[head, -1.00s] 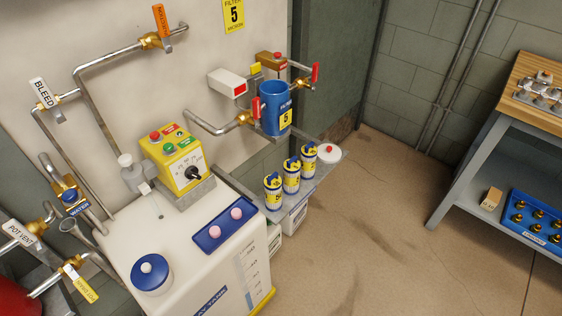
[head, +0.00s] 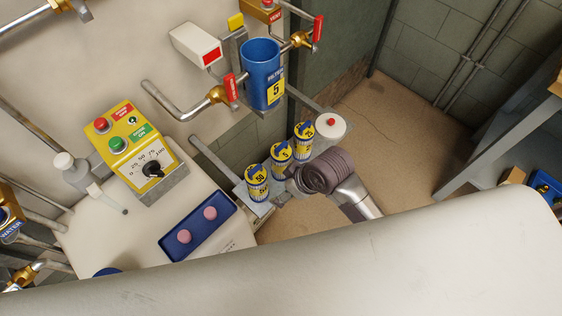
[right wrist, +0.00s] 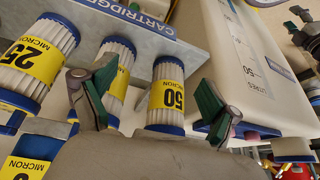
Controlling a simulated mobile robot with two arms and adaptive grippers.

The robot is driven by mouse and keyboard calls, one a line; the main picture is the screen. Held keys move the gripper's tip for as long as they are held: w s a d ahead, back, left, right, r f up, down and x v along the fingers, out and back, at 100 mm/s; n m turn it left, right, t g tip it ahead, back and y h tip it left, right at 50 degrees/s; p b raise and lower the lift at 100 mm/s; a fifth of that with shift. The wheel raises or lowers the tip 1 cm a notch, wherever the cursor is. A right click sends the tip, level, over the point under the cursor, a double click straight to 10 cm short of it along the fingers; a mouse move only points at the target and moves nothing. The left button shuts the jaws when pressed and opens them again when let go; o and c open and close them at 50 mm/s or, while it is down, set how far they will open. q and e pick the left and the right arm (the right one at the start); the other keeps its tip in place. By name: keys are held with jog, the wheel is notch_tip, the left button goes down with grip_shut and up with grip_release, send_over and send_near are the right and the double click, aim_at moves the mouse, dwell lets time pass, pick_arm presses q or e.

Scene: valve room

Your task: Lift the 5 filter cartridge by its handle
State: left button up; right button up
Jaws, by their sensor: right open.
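The 5 filter cartridge (head: 281,152), white with a yellow label and blue handle, stands upright in the middle of a row of three. In the right wrist view the middle cartridge (right wrist: 121,50) is partly hidden behind a finger, its number unreadable. The 50 cartridge (head: 257,183) stands nearer; it also shows between my fingers in the wrist view (right wrist: 167,95). The 25 cartridge (head: 304,134) is farther; it also shows in the wrist view (right wrist: 35,58). My right gripper (right wrist: 155,100) is open and empty beside the row; its fingertips are hard to make out in the head view (head: 290,180). My left gripper is not in view.
The grey shelf (head: 222,158) also bears a white round thing with a red knob (head: 330,125). The blue filter housing (head: 261,75) hangs above, with red-handled valves. A white tank with a yellow control box (head: 130,138) stands left. Floor is clear right.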

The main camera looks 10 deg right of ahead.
aim_at(281, 146)
jog(key=a+r+n, duration=0.1)
jog(key=r, duration=0.1)
jog(key=a+r+n, duration=0.1)
jog(key=r, duration=0.2)
jog(key=a+r+n+y, duration=0.1)
jog(key=r+n, duration=0.1)
jog(key=r, duration=0.1)
jog(key=shift+s+a, duration=0.2)
jog(key=shift+a, duration=0.05)
jog(key=a+n, duration=0.1)
jog(key=w+r+n+g, duration=0.1)
jog(key=n, duration=0.1)
jog(key=w+a+r+n, duration=0.1)
jog(key=n, duration=0.1)
jog(key=shift+w+a+r+g, duration=0.15)
jog(key=shift+w+a+g, duration=0.1)
jog(key=shift+a+g, duration=0.05)
jog(key=w+d+r+n+g+h, duration=0.2)
jog(key=w+d+r+n+h, duration=0.3)
jog(key=w+d+r+n, duration=0.15)
jog(key=shift+n, duration=0.55)
jog(key=f, duration=0.8)
jog(key=shift+w+d+b, duration=0.1)
jog(key=shift+d+b, duration=0.2)
jog(key=shift+d, duration=0.1)
jog(key=shift+a+f, duration=0.25)
jog(key=shift+f, duration=1.15)
jog(key=shift+a+f, duration=0.2)
jog(key=shift+f, duration=1.2)
grip_shut()
